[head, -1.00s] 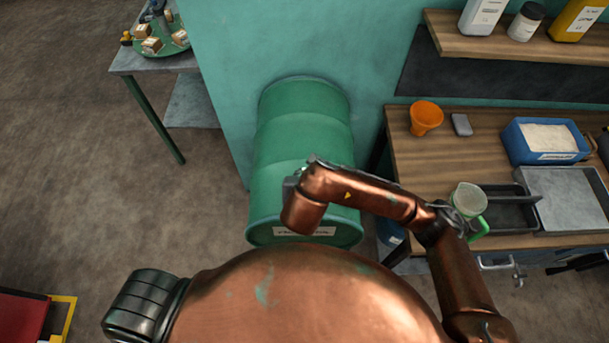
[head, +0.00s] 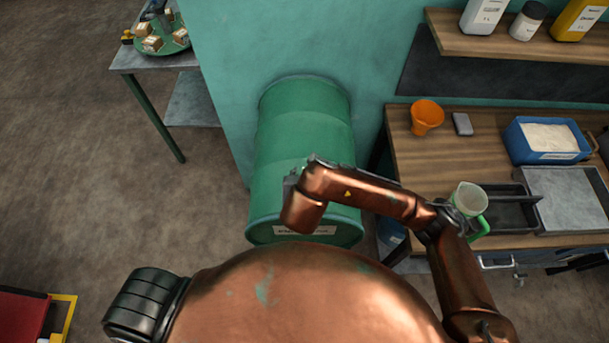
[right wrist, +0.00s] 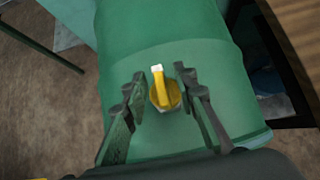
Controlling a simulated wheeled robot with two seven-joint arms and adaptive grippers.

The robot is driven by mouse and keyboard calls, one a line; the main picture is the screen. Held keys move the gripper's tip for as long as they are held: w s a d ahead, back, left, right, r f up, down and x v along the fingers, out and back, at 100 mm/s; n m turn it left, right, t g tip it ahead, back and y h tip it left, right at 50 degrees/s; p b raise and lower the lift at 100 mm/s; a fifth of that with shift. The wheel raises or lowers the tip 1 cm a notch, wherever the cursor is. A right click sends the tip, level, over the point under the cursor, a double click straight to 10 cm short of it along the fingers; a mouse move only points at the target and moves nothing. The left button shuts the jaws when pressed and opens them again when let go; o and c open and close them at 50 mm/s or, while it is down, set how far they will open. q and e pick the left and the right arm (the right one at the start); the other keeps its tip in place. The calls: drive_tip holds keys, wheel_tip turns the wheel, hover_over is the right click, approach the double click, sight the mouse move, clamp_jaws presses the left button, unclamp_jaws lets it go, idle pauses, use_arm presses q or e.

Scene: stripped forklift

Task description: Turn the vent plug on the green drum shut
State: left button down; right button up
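The green drum (head: 304,130) lies on its side against the teal wall, with a white label on its near end. In the right wrist view the drum (right wrist: 185,40) fills the middle. The yellow vent plug (right wrist: 163,90), with a raised handle whose tip is pale, sits on the drum's upper side. My right gripper (right wrist: 165,88) is open, one finger on each side of the plug, with gaps showing between fingers and plug. In the head view my right arm hides the plug and the gripper's fingers. My left gripper is not in view.
A grey side table (head: 150,61) stands at the upper left. Floor left of the drum is clear.

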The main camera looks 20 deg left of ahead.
drive_tip(key=shift+s+r, duration=0.3)
drive_tip(key=shift+r, duration=0.2)
drive_tip(key=v, duration=1)
drive_tip(key=shift+s+d, duration=0.15)
drive_tip(key=shift+s, duration=0.2)
drive_tip(key=shift+r, duration=0.25)
